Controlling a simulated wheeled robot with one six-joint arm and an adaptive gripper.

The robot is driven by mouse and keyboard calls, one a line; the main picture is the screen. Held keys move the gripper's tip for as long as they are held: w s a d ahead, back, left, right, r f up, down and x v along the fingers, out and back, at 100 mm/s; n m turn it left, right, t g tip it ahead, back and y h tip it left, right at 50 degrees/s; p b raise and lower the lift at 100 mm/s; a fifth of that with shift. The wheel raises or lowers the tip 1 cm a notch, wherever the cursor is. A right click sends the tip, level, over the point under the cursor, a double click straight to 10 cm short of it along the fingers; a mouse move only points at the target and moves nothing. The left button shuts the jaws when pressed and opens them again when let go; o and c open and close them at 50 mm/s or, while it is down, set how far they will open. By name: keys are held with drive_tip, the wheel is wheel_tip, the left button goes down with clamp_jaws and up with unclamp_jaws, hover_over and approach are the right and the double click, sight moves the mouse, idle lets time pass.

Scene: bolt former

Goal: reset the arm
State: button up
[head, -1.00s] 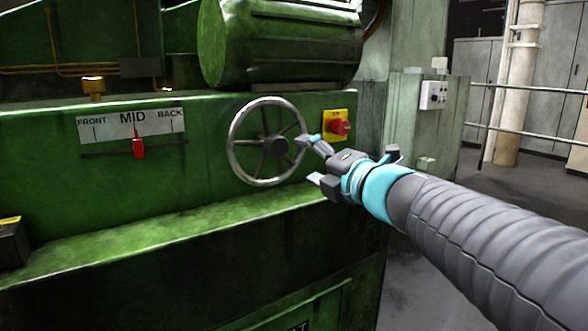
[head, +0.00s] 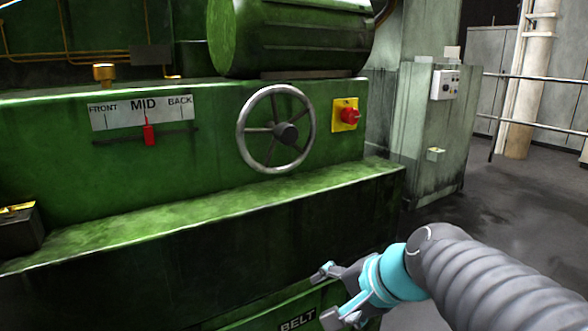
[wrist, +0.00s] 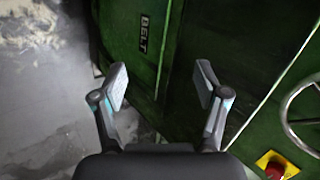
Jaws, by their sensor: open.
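My gripper (head: 328,294) is open and empty in the lower right of the head view, in front of the green machine's lower front and near the BELT label (head: 298,321). In the wrist view, its two fingers (wrist: 163,85) stand apart with nothing between them. The handwheel (head: 276,129) is on the machine's upper front, above and left of my gripper and apart from it. It shows partly at the right edge of the wrist view (wrist: 287,112).
A red knob on a yellow plate (head: 346,115) sits right of the handwheel. A red pointer (head: 149,133) stands at MID on the scale (head: 141,110). The machine's ledge (head: 200,212) juts out above my gripper. Grey floor (head: 480,200) is open at the right.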

drive_tip(key=s+d+f+n+h, duration=0.5)
drive_tip(key=s+d+n, duration=0.4)
drive_tip(key=s, duration=0.1)
drive_tip(key=shift+s+f+g, duration=0.15)
drive_tip(key=shift+s+g, duration=0.05)
drive_tip(key=shift+g, duration=0.2)
